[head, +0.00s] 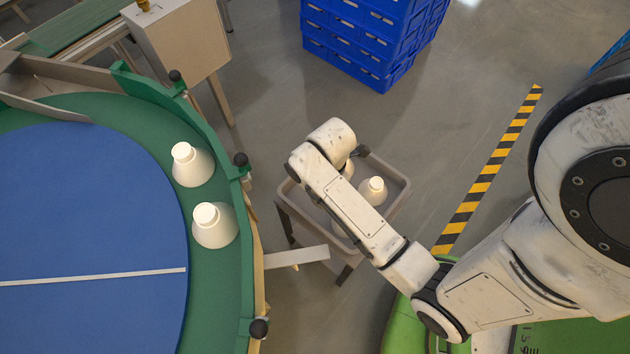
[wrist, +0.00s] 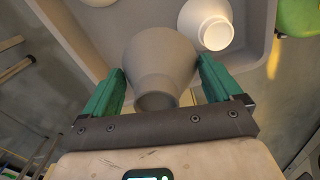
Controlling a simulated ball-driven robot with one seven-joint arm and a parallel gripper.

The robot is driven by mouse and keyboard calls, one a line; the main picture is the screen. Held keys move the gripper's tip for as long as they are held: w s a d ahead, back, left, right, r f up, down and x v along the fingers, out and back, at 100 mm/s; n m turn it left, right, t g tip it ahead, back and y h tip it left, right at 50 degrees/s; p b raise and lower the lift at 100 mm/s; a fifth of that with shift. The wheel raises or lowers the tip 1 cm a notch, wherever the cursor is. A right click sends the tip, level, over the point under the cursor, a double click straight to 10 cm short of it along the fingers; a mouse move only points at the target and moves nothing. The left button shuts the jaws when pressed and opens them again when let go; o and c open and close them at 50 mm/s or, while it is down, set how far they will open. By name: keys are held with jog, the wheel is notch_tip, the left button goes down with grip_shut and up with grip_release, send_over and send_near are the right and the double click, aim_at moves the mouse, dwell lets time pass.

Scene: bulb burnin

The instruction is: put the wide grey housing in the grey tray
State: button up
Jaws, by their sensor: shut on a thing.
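The wide grey housing (wrist: 160,50) is between the green fingers of my gripper (wrist: 161,76) in the wrist view, and the gripper is shut on it. Its narrow end points toward the gripper and its wide end points away, over the grey tray (wrist: 262,30). I cannot tell whether it touches the tray floor. In the head view the grey tray (head: 398,205) stands at the middle, partly covered by my arm; my gripper and the held housing are hidden there. A pale housing (head: 373,191) stands in the tray, and it also shows beside the held one in the wrist view (wrist: 207,20).
Two pale housings (head: 192,165) (head: 214,228) stand on the green rim of the round blue-centred table (head: 90,210) at left. Blue crates (head: 365,45) are stacked behind the tray. A yellow-black floor stripe (head: 487,175) runs right of it.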

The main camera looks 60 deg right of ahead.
jog(key=w+f, duration=0.2)
jog(key=w+d+f+b, duration=0.1)
jog(key=w+f, duration=0.1)
jog(key=f, duration=0.1)
jog(key=shift+d+f, duration=0.1)
jog(key=shift+f, duration=0.05)
jog(key=shift+w+f+b, duration=0.15)
jog(key=shift+f+b, duration=0.15)
jog(key=shift+f, duration=0.6)
jog(key=shift+w+f+b, duration=0.1)
jog(key=shift+f+b, duration=0.15)
jog(key=shift+f, duration=0.65)
jog(key=o, duration=0.8)
jog(key=shift+r, duration=0.1)
